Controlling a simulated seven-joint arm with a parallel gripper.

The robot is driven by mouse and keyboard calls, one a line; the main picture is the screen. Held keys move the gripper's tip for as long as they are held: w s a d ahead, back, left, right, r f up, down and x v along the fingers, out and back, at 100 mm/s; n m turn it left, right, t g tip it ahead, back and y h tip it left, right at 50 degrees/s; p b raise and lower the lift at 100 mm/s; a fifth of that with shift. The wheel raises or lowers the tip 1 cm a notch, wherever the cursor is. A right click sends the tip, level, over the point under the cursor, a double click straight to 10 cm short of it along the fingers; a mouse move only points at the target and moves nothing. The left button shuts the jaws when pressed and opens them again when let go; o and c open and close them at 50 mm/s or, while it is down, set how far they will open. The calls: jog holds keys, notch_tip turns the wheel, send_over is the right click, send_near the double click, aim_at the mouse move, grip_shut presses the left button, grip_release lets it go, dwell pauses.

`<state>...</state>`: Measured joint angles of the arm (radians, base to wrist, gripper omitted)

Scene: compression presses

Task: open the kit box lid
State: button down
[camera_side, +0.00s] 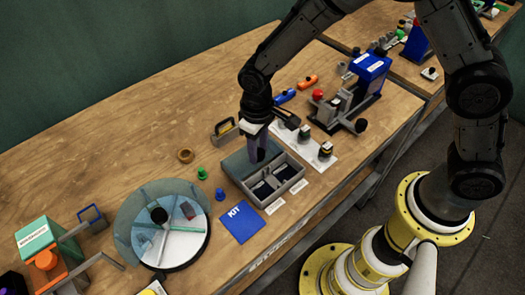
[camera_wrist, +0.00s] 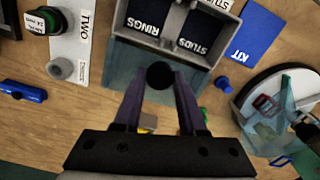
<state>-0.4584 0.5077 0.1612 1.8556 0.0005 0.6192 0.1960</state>
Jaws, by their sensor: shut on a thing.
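The kit box (camera_side: 287,189) is a grey tray with compartments near the table's front edge. Compartments labelled RINGS and STUDS show uncovered in the wrist view. Its bluish see-through lid (camera_side: 237,166) is at the back-left side of the box, so the front part is open to view; the lid also shows in the wrist view (camera_wrist: 128,88). A round black knob (camera_wrist: 160,75) stands on the lid. My gripper (camera_side: 258,156) points down at the lid, its two fingers closed on either side of the knob. The fingertips are partly hidden by the knob.
A blue KIT card (camera_side: 241,222) lies in front of the box. A turntable with a clear cover (camera_side: 185,250) stands left, with a blue peg (camera_side: 219,194) and green peg (camera_side: 202,173) between. A blue press (camera_side: 370,66) and a white strip (camera_side: 318,162) are right. Bare wood lies at back left.

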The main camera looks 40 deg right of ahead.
jog(key=shift+w+r, duration=0.1)
jog(key=shift+c, duration=2.3)
grip_release()
notch_tip(320, 180, up, 14)
